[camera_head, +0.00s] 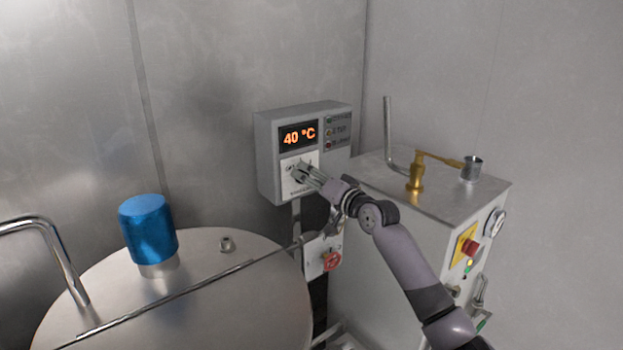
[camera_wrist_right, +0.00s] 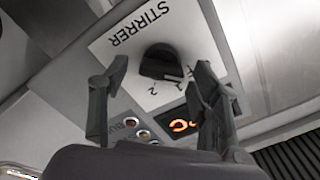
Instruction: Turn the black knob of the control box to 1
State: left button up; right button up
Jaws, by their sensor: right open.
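My left gripper is not in view.
A steel tank lid (camera_head: 210,310) with a blue cap (camera_head: 148,230) fills the lower left. A red knob (camera_head: 332,261) is below the control box. A white machine (camera_head: 390,255) with a brass lever (camera_head: 417,176) and a red button stands at the right.

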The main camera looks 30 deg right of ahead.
jog(key=shift+c, duration=0.2)
jog(key=c, duration=1.1)
jog(key=shift+d+f+m+p, duration=0.1)
jog(key=shift+m+p, duration=1.4)
jog(key=shift+m, duration=0.7)
jog(key=shift+f+m+p, duration=0.1)
jog(key=shift+m+p, duration=1.4)
jog(key=shift+m, duration=0.7)
jog(key=shift+f, duration=0.1)
